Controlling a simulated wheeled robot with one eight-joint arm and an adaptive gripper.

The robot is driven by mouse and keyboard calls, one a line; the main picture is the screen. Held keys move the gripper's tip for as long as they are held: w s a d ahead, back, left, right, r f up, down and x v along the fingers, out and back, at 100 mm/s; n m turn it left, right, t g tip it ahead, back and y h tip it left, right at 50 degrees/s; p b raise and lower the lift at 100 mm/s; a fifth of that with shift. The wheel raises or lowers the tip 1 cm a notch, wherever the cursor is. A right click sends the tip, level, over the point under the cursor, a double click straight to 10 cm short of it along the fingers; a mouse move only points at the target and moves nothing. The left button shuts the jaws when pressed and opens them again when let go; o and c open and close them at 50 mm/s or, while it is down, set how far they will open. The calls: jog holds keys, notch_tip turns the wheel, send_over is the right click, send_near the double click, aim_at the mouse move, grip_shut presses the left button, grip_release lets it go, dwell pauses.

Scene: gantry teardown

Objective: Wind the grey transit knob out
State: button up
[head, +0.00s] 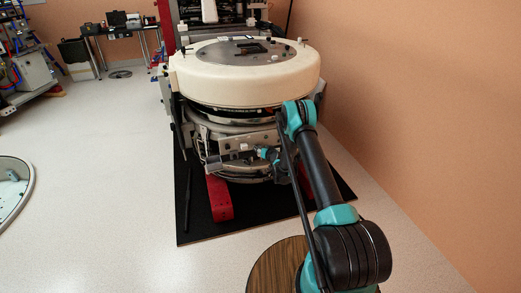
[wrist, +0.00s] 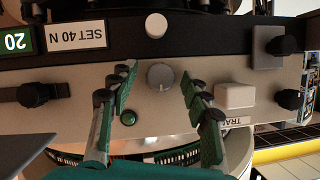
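A round grey knob (wrist: 160,75) with a pale mark on its face sits on the metal panel (wrist: 205,70) in the wrist view. It is between the two green-padded fingers of my gripper (wrist: 158,82), with a gap on each side. The gripper is open and holds nothing. A label starting "TRA" (wrist: 228,119) is partly hidden by the right finger. In the head view my gripper (head: 268,154) is at the front of the machine (head: 245,88), below its cream ring; the knob is too small to make out there.
Around the grey knob are a pale round knob (wrist: 156,25), a white block (wrist: 236,95), a green button (wrist: 128,118) and black knobs (wrist: 290,99). A "SET 40 N" label (wrist: 75,35) is above left. A red foot (head: 219,198) stands on the black mat (head: 255,215).

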grip_shut()
jog(key=n+h, duration=0.1)
jog(key=n, duration=0.1)
jog(key=n+t+h, duration=0.1)
jog(key=n+h, duration=0.1)
jog(key=n, duration=0.1)
jog(key=n+t+h, duration=0.1)
jog(key=n+h, duration=0.1)
jog(key=n, duration=0.1)
jog(key=shift+s+a+f, duration=0.15)
jog(key=shift+a, duration=0.2)
dwell(0.5)
jog(key=shift+n+h, duration=0.3)
jog(key=shift+n, duration=0.1)
jog(key=shift+o, duration=0.6)
grip_release()
